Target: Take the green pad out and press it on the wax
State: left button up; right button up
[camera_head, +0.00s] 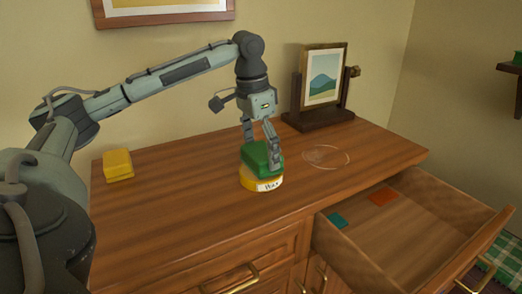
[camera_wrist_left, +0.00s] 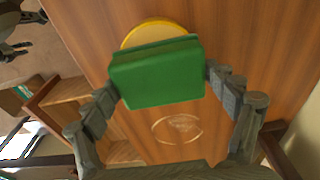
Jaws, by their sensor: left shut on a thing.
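The green pad (camera_head: 256,158) is held between the fingers of my left gripper (camera_head: 262,148), which is shut on it. In the head view the pad sits over the yellow round wax tin (camera_head: 262,184), labelled with dark letters that look like "Wax". The pad covers most of the tin's top and seems to touch it; a small gap cannot be ruled out. In the left wrist view the green pad (camera_wrist_left: 157,74) lies between the two fingers, and the yellow rim of the wax tin (camera_wrist_left: 152,29) shows behind it. My right gripper is not in view.
A yellow block (camera_head: 118,165) lies at left. A framed picture (camera_head: 323,80) stands at the back. A faint ring (camera_head: 326,157) marks bare wood right of the tin.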

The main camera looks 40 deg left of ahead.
aim_at(263, 150)
pick_arm(q)
jog(key=shift+f, duration=0.15)
dwell(0.3)
jog(key=shift+f, duration=0.35)
jog(key=shift+f, duration=0.1)
dwell(0.8)
dwell(0.4)
jog(key=shift+r, duration=3.55)
